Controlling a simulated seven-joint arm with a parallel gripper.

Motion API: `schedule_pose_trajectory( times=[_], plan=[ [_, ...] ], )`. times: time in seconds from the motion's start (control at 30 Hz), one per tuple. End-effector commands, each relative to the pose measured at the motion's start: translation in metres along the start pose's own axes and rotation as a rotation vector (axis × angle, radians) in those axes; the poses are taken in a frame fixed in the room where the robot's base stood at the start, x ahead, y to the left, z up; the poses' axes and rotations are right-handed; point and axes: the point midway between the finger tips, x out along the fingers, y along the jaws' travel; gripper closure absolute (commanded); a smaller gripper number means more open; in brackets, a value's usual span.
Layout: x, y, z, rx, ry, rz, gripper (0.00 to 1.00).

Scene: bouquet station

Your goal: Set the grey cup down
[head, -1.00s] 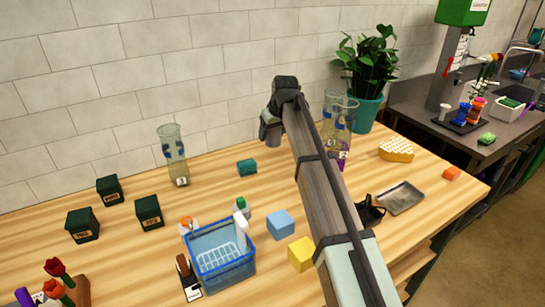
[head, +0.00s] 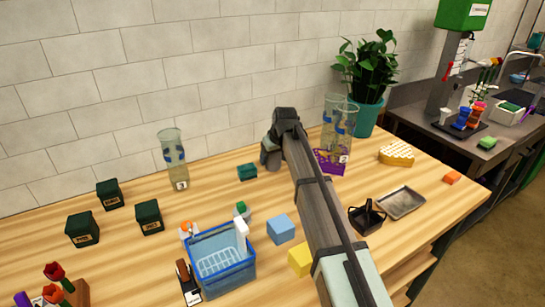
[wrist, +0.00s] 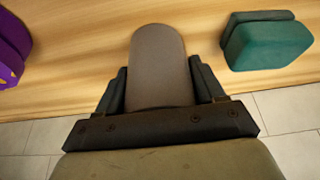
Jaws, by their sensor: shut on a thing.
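The grey cup (wrist: 157,62) is between the two dark fingers of my gripper (wrist: 160,82) in the wrist view, and the fingers are shut on its sides. In the head view my gripper (head: 272,143) is near the back of the wooden table, and the grey cup (head: 270,157) shows below it, partly hidden by the wrist. The cup looks close to the tabletop (head: 215,187); whether its base touches the wood cannot be told.
To the right stand glass vases (head: 340,118) over a purple base (head: 330,162). Another glass vase (head: 173,158) stands left. A blue basket (head: 222,265) and a light-blue cube (head: 281,229) are in front.

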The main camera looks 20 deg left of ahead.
Motion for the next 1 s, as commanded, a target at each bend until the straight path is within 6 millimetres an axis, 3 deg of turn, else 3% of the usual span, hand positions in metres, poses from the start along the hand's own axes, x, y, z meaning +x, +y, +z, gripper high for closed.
schedule_pose_trajectory(
  times=[0.1,0.13,0.37,0.73,1.0],
  plan=[
    [0.002,0.000,0.001,0.000,0.000,0.000,0.66],
    [0.002,0.000,0.001,0.000,0.000,0.000,0.30],
    [0.002,0.000,0.001,0.000,0.000,0.000,0.08],
    [-0.003,0.000,0.000,0.000,0.001,0.000,0.06],
    [-0.044,0.000,0.000,0.000,0.002,0.001,0.06]
  ],
)
